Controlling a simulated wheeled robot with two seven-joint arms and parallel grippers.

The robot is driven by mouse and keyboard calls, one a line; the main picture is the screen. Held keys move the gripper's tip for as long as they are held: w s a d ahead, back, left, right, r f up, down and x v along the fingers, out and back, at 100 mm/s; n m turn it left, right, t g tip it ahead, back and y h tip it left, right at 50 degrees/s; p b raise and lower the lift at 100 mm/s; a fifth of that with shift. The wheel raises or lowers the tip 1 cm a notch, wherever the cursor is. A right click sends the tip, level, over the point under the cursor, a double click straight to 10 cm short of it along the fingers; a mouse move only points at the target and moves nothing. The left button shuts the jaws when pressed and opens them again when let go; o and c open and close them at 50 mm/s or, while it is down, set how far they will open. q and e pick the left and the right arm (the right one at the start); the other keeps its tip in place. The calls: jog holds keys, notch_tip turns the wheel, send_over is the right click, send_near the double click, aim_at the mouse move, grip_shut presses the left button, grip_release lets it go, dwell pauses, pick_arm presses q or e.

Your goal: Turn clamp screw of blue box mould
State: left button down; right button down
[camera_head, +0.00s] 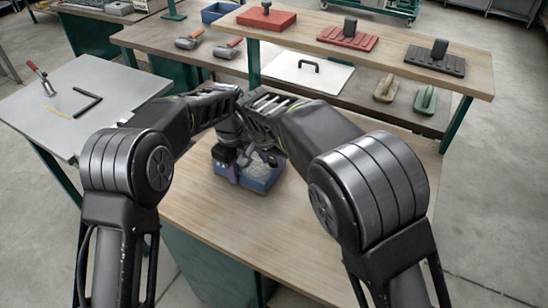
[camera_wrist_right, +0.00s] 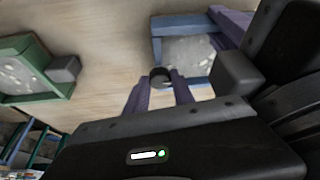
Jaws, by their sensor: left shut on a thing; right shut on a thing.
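The blue box mould (camera_head: 262,184) stands on the wooden workbench, holding a pale grey fill. Its blue rim (camera_wrist_right: 172,22) shows at the upper right in the right wrist view. My left gripper (camera_head: 232,172) is at the mould's left side in the head view, shut, with purple fingers; its contact is partly hidden. A purple finger reaches the rim in the right wrist view. My right gripper (camera_wrist_right: 160,90) is shut with its two purple fingers around a small dark round knob (camera_wrist_right: 160,76), seemingly the clamp screw, beside the mould. In the head view, my arms hide much of this.
A green mould (camera_wrist_right: 28,50) with grey fill and a grey block (camera_wrist_right: 64,68) lies left in the right wrist view. A raised shelf (camera_head: 360,45) behind carries red and black tools. A grey table (camera_head: 95,90) stands left. The bench front (camera_head: 245,235) is clear.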

jog(key=shift+m, duration=0.6)
jog(key=c, duration=1.1)
grip_release()
jog(key=shift+o, duration=0.2)
